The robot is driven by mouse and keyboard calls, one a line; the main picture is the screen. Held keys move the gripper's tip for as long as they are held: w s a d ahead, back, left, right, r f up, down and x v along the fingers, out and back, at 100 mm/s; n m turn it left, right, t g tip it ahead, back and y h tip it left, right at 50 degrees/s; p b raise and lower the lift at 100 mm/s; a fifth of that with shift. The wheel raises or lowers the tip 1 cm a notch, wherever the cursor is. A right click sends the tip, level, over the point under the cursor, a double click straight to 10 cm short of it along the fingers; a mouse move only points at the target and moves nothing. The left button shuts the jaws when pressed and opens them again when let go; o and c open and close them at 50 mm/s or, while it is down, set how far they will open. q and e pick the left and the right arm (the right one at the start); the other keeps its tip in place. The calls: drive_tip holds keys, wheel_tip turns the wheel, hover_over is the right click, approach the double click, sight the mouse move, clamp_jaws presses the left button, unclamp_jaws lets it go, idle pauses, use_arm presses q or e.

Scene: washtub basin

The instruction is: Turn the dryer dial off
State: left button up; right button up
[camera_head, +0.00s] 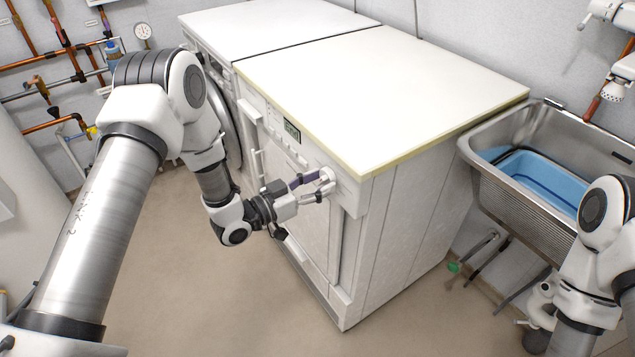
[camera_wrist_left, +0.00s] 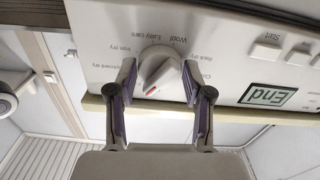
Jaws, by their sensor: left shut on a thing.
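The dryer (camera_head: 385,95) is a white box-shaped machine at the middle of the head view, with its control panel facing left. Its round white dial (camera_head: 328,174) sits near the panel's right end. In the left wrist view the dial (camera_wrist_left: 159,68) shows a raised grip bar with a red mark, and the panel's lettering appears upside down. My left gripper (camera_head: 312,187) reaches the panel from the left and is shut on the dial, one finger on each side in the left wrist view (camera_wrist_left: 159,80). My right arm shows at the right edge; its gripper cannot be made out.
The panel's display (camera_wrist_left: 266,96) reads "End", with buttons beside it. A second white machine (camera_head: 215,22) adjoins the dryer. A metal sink (camera_head: 478,150) holding a blue tub (camera_head: 545,178) stands to the right. Copper pipes (camera_head: 40,62) line the left wall. Open floor lies before the dryer.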

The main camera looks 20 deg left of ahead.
use_arm(q)
drive_tip(key=n, duration=0.6)
drive_tip(key=shift+w+r+n+p, duration=0.15)
drive_tip(key=shift+r+n+p, duration=0.15)
drive_tip(key=shift+p, duration=0.05)
idle(0.4)
drive_tip(key=o, duration=1.2)
drive_tip(key=shift+c, duration=0.2)
drive_tip(key=shift+f, duration=0.15)
